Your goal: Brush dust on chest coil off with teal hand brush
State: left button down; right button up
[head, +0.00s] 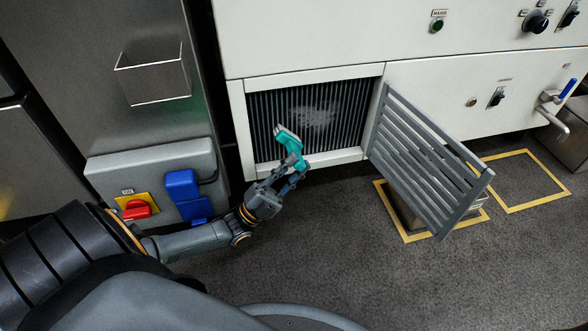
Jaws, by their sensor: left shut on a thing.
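The chest coil (352,112) is a dark panel of upright fins in a white frame, low in the white cabinet. A pale grey patch of dust (316,115) lies on its upper middle. My left gripper (292,170) is shut on the teal hand brush (291,143). The brush is tilted, with its pale bristle end up and to the left, in front of the lower part of the coil and below the dust. I cannot tell whether the bristles touch the fins. My right gripper is not in view.
A grey slatted grille (425,160) stands swung open to the right of the coil. Behind it is a metal container (410,218) on the floor inside yellow lines. A box with a red switch (137,209) and blue plug (182,186) is at left.

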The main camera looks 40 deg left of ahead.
pick_arm(q)
jog(key=shift+w, duration=0.15)
jog(key=shift+w+d+f+b, duration=0.15)
jog(key=shift+w+d+b, duration=0.15)
jog(key=shift+w+d, duration=0.5)
jog(key=shift+w, duration=0.15)
jog(key=shift+w+d+f+b, duration=0.2)
jog(key=shift+w+d+b, duration=0.15)
jog(key=shift+w+d, duration=0.45)
jog(key=shift+w, duration=0.15)
jog(key=shift+w+d+f, duration=0.15)
jog(key=shift+w+d, duration=0.55)
jog(key=shift+w, duration=0.25)
